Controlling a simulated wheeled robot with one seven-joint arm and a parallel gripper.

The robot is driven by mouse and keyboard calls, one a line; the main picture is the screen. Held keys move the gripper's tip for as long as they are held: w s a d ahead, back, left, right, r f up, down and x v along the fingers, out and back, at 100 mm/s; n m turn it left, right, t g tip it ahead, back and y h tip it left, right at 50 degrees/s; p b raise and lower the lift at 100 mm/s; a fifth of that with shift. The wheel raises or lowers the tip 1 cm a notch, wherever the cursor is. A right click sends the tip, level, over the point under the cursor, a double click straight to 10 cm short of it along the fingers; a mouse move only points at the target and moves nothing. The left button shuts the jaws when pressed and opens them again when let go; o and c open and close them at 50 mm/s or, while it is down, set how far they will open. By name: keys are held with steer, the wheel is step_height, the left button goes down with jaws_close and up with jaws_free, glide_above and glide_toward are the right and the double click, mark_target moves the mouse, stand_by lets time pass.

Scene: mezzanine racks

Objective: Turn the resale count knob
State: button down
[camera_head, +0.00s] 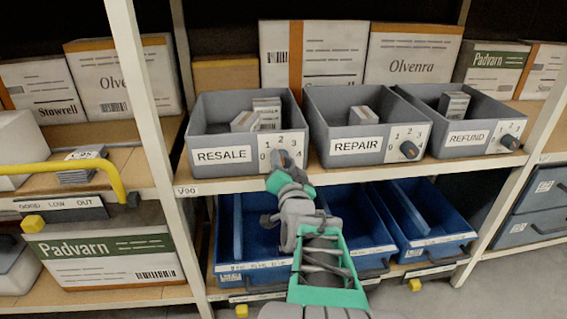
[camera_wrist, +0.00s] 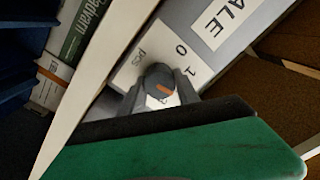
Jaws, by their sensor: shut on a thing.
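The resale bin (camera_head: 220,171) is a grey bin with a RESALE label on the middle shelf. Its count dial plate (camera_head: 293,142) carries printed numbers from 0 to 3. My gripper (camera_head: 282,166) is at this plate and covers most of the knob in the head view. In the wrist view the dark round resale knob (camera_wrist: 159,79) with an orange mark sits between the two fingers of my gripper (camera_wrist: 161,91), which are shut on it. The 0 and 1 show beside it; the other numbers are hidden, and I cannot tell which number the mark points to.
The repair bin (camera_head: 355,146) and refund bin (camera_head: 467,138) stand to the right, with their own knobs. Blue bins (camera_head: 250,266) fill the shelf below. A white rack post (camera_head: 146,100) and a yellow rail (camera_head: 75,168) are to the left.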

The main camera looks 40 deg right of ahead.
steer(key=shift+m, duration=0.6)
steer(key=c, duration=0.9)
jaws_free()
